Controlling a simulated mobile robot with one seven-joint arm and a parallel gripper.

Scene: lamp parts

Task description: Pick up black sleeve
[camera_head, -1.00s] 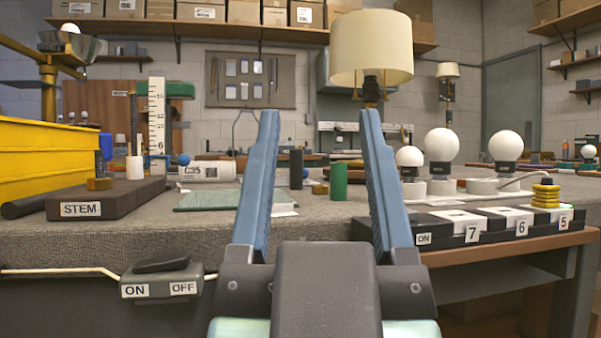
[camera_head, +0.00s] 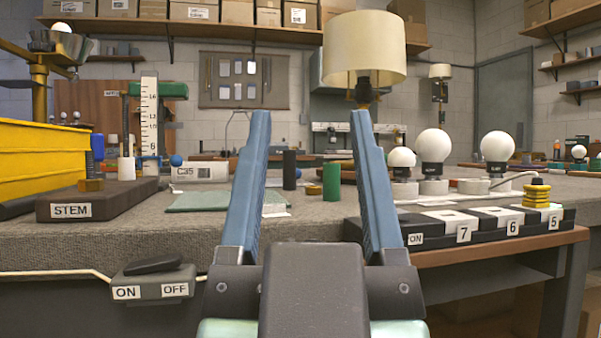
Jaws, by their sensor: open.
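The black sleeve (camera_head: 289,169) is a dark upright cylinder on the grey cloth-covered bench. It appears between my gripper's fingers, nearer the left one, and farther away than they are. My gripper (camera_head: 311,115) is open, with two blue fingers pointing up and forward, empty and apart from the sleeve. A green cylinder (camera_head: 331,181) stands just right of the sleeve and a little nearer, also seen between the fingers.
A STEM block (camera_head: 100,200) and yellow bin (camera_head: 40,160) are at left. A switch box (camera_head: 153,283) hangs at the front edge. At right are a numbered tray (camera_head: 470,222), white bulbs (camera_head: 435,145) and a lamp (camera_head: 364,48). A flat green sheet (camera_head: 205,200) lies left of the fingers.

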